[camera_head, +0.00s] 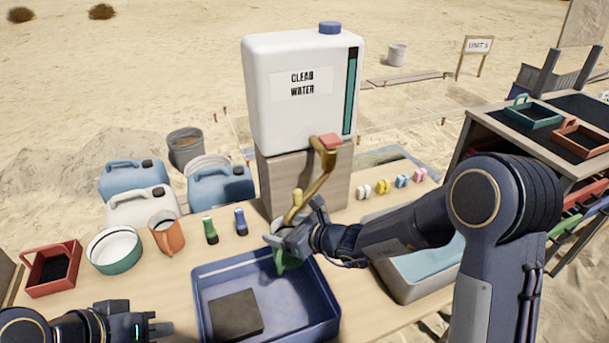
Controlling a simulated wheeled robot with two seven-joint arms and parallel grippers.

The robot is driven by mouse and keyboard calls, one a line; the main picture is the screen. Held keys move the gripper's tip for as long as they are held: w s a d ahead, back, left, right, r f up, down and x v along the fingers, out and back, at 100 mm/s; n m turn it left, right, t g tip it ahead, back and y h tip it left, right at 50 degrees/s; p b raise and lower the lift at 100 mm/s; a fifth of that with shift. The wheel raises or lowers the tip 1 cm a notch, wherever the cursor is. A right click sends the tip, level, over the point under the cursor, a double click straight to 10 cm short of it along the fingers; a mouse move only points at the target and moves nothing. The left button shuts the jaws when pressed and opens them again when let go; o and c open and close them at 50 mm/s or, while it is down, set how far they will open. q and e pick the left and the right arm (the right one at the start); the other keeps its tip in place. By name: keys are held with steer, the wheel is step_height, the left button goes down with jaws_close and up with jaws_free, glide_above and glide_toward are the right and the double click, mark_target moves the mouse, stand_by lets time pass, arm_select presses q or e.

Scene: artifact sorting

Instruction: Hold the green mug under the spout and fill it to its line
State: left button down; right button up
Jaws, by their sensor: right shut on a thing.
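The white "CLEAN WATER" tank (262,100) stands on a block on the table, with a teal level strip down its right side. Its brass tap (318,178) has a red-topped handle (326,142) and reaches down to the front, above my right gripper. My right gripper (288,241) is shut on the green mug (281,264), just below the tap's low end. The gripper hides much of the mug; its fill line and water level do not show, nor does any stream. My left gripper (152,326) is low at the left, away from the mug; its jaw opening is unclear.
A blue tray (326,315) with a dark slab (235,315) lies below the mug. A green-white bowl (115,250), an orange jug (167,236), a red caddy (50,268) and small bottles (210,231) stand left. A grey basin (405,286) lies right, under my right arm.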

arm_select(q)
steer(key=w+d+r+m+h, duration=0.25)
steer(key=w+r, duration=0.25)
steer(key=w, duration=0.4)
steer(key=w+d+r+m+h, duration=0.1)
steer(key=w+d+r+m, duration=0.3)
steer(key=w+r, duration=0.3)
steer(key=w+d+r+m+h, duration=0.1)
steer(key=w+d+m+h, duration=0.2)
steer(key=w+d, duration=0.3)
steer(key=w+d+r+m+g+h, duration=0.1)
steer(key=w+d+m+h, duration=0.2)
steer(key=w, duration=1.4)
steer(key=d+m, duration=0.2)
steer(key=d, duration=0.2)
steer(key=shift+d+r+h, duration=0.15)
steer(key=shift+d+h, duration=0.05)
steer(key=shift+h, duration=0.15)
steer(key=shift+w+d+m, duration=0.1)
steer(key=shift+m, duration=0.15)
glide_above(322, 140)
step_height(322, 140, down, 3)
steer(key=shift+r, duration=0.2)
steer(key=shift+f, duration=1.95)
